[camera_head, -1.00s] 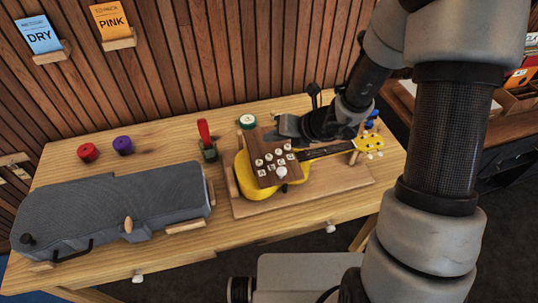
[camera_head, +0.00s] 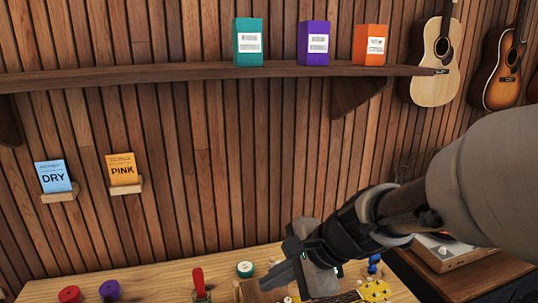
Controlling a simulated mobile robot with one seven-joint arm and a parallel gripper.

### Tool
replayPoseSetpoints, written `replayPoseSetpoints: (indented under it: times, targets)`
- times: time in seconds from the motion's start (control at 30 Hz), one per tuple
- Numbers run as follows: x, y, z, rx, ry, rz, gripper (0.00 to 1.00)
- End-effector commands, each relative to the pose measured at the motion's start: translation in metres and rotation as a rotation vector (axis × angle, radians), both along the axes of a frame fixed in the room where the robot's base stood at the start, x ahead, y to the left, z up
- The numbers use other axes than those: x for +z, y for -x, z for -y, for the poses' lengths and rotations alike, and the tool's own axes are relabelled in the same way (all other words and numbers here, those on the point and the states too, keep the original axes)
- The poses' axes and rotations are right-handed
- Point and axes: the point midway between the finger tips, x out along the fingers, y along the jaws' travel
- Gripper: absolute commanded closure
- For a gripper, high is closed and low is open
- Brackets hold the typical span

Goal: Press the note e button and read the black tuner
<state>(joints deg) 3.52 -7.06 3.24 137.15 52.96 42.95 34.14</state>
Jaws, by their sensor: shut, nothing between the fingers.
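The wooden button board (camera_head: 258,294) shows only as a strip at the bottom edge of the view. Its lettered buttons are cut off or hidden, so I cannot pick out note e. The yellow ukulele headstock (camera_head: 375,291) shows at the bottom, right of the board; its body is out of view. My gripper (camera_head: 272,281) is shut and empty, its fingers pointing down and left over the board. I cannot tell whether it touches the board. I cannot make out the black tuner; my gripper and arm cover part of that area.
The table (camera_head: 160,283) holds a red spool (camera_head: 69,294), a purple spool (camera_head: 110,289), a red-handled tool (camera_head: 199,281) and a teal-and-white roll (camera_head: 245,269). DRY (camera_head: 54,177) and PINK (camera_head: 123,170) cards sit on the slatted wall. Three boxes stand on a shelf (camera_head: 180,73); guitars hang right.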

Motion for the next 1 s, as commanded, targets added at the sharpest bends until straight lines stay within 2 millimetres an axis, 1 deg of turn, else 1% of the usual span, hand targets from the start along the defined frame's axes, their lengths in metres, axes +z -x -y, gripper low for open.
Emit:
replayPoseSetpoints:
  times: [0.03, 0.1, 0.17, 0.2, 0.3, 0.4, 0.43, 0.5, 0.6, 1.0]
  targets:
    - [0.015, 0.017, 0.01, 0.139, 0.106, 0.103, 1.0]
    - [0.028, 0.04, 0.029, 0.341, 0.274, 0.225, 1.0]
    - [0.038, 0.057, 0.048, 0.501, 0.42, 0.312, 1.0]
    - [0.044, 0.068, 0.061, 0.597, 0.514, 0.36, 1.0]
    - [0.057, 0.087, 0.092, 0.794, 0.722, 0.442, 1.0]
    - [0.067, 0.099, 0.116, 0.925, 0.874, 0.481, 1.0]
    - [0.069, 0.102, 0.121, 0.953, 0.906, 0.486, 1.0]
    - [0.072, 0.106, 0.13, 0.998, 0.959, 0.493, 1.0]
    - [0.074, 0.108, 0.135, 1.022, 0.99, 0.495, 1.0]
    - [0.074, 0.107, 0.135, 1.021, 0.988, 0.495, 1.0]
